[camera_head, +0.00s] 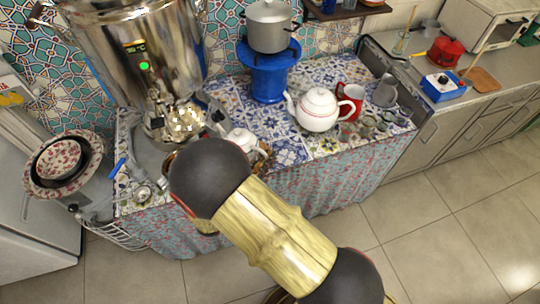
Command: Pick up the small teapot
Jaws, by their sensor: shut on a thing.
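A small white teapot (242,139) shows at the front of the patterned table, just past the dark round joint of my arm. Its lid and upper body are visible, and its lower part is hidden behind that joint. A larger white teapot (318,111) with red trim stands to its right. My arm reaches in from the bottom right and covers the area in front of the small teapot. My gripper's fingertips are hidden behind the arm, so I cannot see their contact with the small teapot.
A large shiny samovar (145,60) stands at the left. A blue stand (268,78) holds a grey pot (269,25). A red mug (350,99), a grey pitcher (385,91) and several small cups are at the right. Patterned bowls (62,160) are at far left. The floor is open at right.

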